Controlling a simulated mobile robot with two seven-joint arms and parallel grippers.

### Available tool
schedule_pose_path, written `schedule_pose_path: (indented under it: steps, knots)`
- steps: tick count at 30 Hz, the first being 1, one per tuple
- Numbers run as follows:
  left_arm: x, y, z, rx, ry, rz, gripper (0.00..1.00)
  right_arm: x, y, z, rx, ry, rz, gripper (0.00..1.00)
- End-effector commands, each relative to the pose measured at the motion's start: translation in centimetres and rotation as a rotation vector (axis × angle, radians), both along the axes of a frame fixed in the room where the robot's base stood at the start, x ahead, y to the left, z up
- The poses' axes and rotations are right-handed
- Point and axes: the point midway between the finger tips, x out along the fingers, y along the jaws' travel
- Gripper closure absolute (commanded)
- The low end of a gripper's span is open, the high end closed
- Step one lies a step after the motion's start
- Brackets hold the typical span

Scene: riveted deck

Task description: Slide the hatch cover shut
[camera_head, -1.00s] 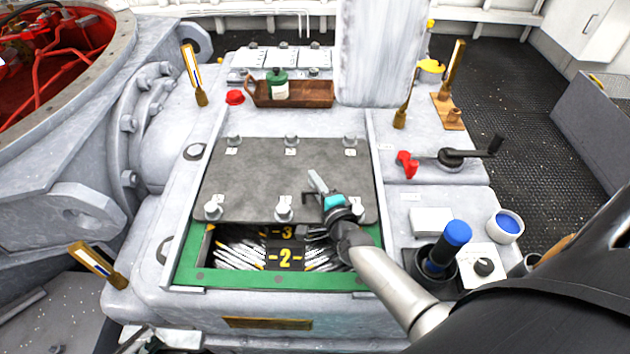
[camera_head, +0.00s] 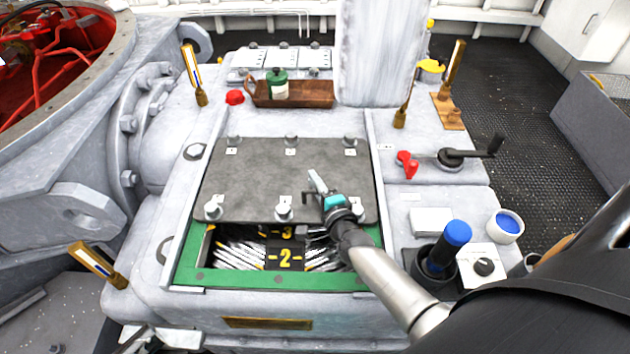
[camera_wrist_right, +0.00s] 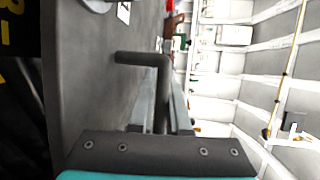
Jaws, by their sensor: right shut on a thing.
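The hatch cover (camera_head: 262,178) is a dark grey plate with bolts near its far and near edges. It lies over the far part of a green-rimmed opening (camera_head: 232,279). The near part is open, showing cables and a black strip with yellow numbers (camera_head: 285,258). A dark bent handle (camera_head: 352,189) stands on the cover near its right front corner. It also shows in the right wrist view (camera_wrist_right: 160,85), running down between the fingers. My right gripper (camera_head: 318,184) is shut on this handle, though its fingers partly hide the grip. I cannot make out my left gripper.
A brown tray (camera_head: 315,101) with a green bottle stands beyond the cover. To the right are a red knob (camera_head: 405,163), a black crank (camera_head: 470,155), a blue-topped handle (camera_head: 457,234) and a white cup (camera_head: 505,238). A grey column (camera_head: 380,50) rises behind.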

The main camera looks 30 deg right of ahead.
Motion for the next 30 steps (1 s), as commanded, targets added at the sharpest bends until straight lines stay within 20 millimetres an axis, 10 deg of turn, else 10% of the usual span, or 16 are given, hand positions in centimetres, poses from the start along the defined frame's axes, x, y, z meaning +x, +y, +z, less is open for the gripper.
schedule_pose_path:
  steps: [10, 30]
  knots:
    - [0.0, 0.0, 0.6, 0.0, 0.0, 0.001, 0.18, -1.2, 0.7, 0.5, -0.001, -0.009, -0.004, 1.0]
    - [-0.1, 0.0, 3.5, 0.0, 0.001, 0.001, 0.18, -12.6, 7.8, 0.5, -0.002, -0.01, -0.003, 1.0]
